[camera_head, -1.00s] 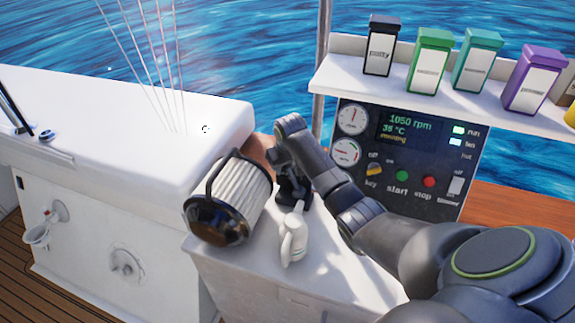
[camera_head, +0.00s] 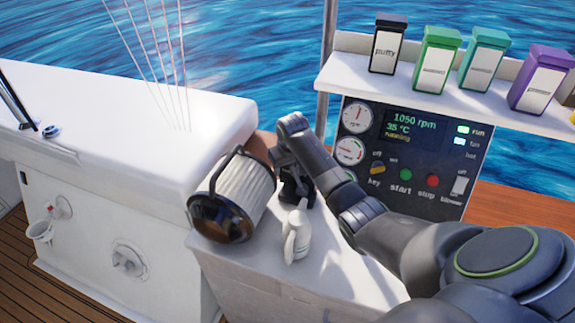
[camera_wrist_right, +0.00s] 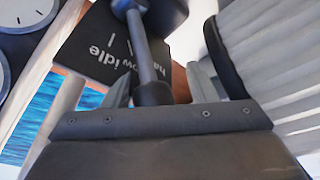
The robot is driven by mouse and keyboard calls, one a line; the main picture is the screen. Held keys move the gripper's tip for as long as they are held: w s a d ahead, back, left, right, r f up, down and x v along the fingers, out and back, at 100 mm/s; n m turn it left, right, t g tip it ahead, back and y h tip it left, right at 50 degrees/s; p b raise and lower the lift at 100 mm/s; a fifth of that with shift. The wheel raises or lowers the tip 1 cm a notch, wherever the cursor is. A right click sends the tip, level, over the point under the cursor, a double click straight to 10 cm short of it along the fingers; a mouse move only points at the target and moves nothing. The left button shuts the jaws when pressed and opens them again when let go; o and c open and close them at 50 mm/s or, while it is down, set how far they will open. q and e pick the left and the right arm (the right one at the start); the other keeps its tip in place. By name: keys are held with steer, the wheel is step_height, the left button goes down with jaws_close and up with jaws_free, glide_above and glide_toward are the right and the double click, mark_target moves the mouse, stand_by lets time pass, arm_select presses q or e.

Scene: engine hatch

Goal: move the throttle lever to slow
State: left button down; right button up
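The throttle lever (camera_wrist_right: 148,60) is a dark rod with a thicker black knob at its near end, in the right wrist view. It stands over a black plate (camera_wrist_right: 92,58) with white lettering that reads "idle" and partly hidden words. I cannot tell which mark the lever points to. My right gripper (camera_wrist_right: 158,90) has its two grey fingers apart, one on each side of the knob, with gaps showing. In the head view the right gripper (camera_head: 294,188) is at the dark throttle base beside the engine panel, and the lever is mostly hidden. My left gripper is not in view.
A pleated filter (camera_head: 240,195) stands left of my right gripper, close to it. A white spray bottle (camera_head: 297,232) stands in front on the white counter (camera_head: 262,275). The engine panel (camera_head: 430,150) reads 1050 rpm, running. A shelf (camera_head: 420,98) with several bottles is above it.

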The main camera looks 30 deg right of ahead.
steer(key=shift+d+r, duration=0.1)
steer(key=shift+s+r, duration=0.15)
steer(key=shift+r, duration=0.3)
steer(key=v, duration=0.6)
steer(key=shift+r+b, duration=0.2)
steer(key=shift+b, duration=0.25)
steer(key=shift+s, duration=0.1)
